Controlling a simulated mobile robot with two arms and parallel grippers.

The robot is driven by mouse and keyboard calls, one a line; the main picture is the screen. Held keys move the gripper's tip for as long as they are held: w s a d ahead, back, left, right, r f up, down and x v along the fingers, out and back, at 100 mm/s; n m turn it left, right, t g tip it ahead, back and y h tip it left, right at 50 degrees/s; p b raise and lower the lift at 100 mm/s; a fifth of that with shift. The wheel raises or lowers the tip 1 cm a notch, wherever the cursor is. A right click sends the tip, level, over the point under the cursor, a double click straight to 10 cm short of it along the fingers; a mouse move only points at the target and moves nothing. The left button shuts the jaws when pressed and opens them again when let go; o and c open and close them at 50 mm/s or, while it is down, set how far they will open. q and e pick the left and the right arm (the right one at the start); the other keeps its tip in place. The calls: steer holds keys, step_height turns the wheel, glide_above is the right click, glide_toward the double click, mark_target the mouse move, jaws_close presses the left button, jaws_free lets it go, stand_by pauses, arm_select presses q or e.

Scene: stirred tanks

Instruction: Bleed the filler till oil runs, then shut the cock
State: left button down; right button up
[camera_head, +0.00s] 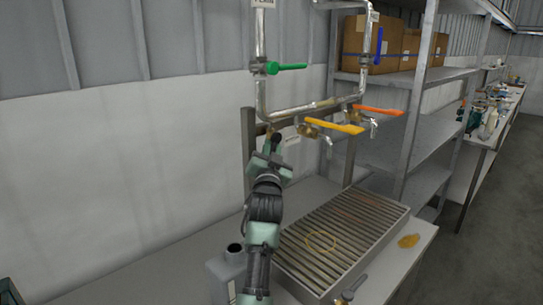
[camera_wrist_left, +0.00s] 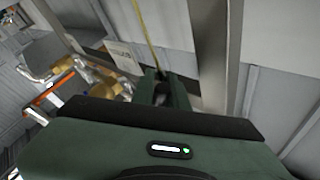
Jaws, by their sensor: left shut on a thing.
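My left gripper (camera_head: 273,147) is up at the pipework's left end, just left of a small label plate (camera_head: 292,141). It is shut on a small cock, which its fingers mostly hide. The left wrist view shows the fingers (camera_wrist_left: 165,88) close together beside the same plate, which looks upside down there. A thin yellow line (camera_wrist_left: 148,35) runs from near the fingertips to the top of that view. It looks like a stream of oil. In the head view I cannot see this line. My right gripper is not in view.
Valves with yellow (camera_head: 335,125), orange (camera_head: 378,109), green (camera_head: 287,67) and blue (camera_head: 379,46) levers sit on the pipes. Below is a slatted drain tray (camera_head: 345,245) with a yellow ring mark. A grey can (camera_head: 228,270) stands left.

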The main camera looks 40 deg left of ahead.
arm_select(q)
steer(key=c, duration=1.7)
jaws_free()
steer(key=b+v, duration=0.2)
steer(key=v, duration=0.6)
